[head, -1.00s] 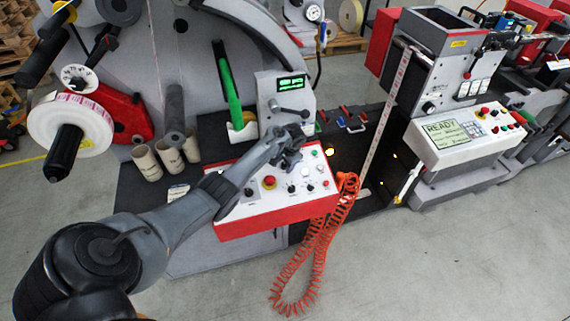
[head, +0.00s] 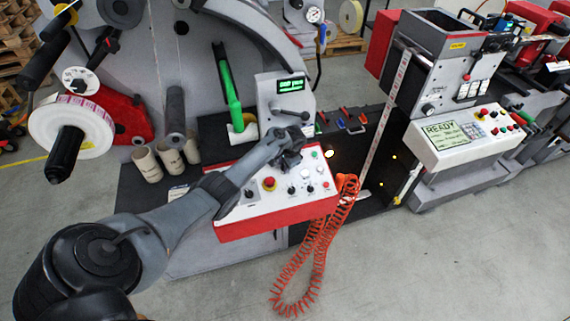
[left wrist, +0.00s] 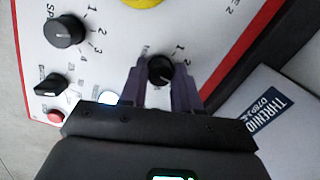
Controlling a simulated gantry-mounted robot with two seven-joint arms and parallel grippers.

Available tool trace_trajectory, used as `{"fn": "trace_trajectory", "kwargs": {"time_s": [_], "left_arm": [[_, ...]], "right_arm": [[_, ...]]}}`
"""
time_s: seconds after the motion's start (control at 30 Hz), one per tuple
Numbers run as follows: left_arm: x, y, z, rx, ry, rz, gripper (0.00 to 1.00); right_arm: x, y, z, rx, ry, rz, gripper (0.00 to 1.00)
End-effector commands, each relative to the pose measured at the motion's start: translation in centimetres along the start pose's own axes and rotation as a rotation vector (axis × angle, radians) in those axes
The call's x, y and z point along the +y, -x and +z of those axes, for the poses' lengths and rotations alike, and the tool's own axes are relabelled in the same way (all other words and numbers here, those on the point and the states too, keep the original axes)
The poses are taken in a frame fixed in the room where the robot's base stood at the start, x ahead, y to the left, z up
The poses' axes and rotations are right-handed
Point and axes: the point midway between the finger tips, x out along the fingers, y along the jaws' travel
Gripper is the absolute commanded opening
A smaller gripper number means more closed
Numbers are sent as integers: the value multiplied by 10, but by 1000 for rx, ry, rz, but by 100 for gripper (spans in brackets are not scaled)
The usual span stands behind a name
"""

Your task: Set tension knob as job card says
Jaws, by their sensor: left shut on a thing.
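A black knob (left wrist: 159,71) with a printed scale showing 1 and 2 beside it sits on the white control panel (left wrist: 100,50). In the left wrist view, the two purple-grey fingers of my left gripper (left wrist: 160,80) stand one on each side of this knob and are closed on it. The knob's label is mostly hidden. In the head view, my left gripper (head: 288,160) is over the upper part of the red-edged panel (head: 250,215) and hides the knob. A white card with a blue block (left wrist: 268,105), partly readable, lies beside the panel. My right gripper is out of view.
A larger black knob (left wrist: 64,30), a black selector (left wrist: 52,85) and a red button (left wrist: 55,116) are on the same panel. A coiled orange hose (head: 320,235) hangs at the panel's right.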

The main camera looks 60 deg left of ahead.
Motion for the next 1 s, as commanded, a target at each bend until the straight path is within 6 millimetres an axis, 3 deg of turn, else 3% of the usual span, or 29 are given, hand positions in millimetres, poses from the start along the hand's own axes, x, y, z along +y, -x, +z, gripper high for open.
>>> {"fn": "trace_trajectory", "kwargs": {"time_s": [0.6,1.0], "left_arm": [[0,1,0,-1,-420,-40,1],[1,0,0,0,-519,-50,1]], "right_arm": [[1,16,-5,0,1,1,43],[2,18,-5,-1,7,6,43]]}}
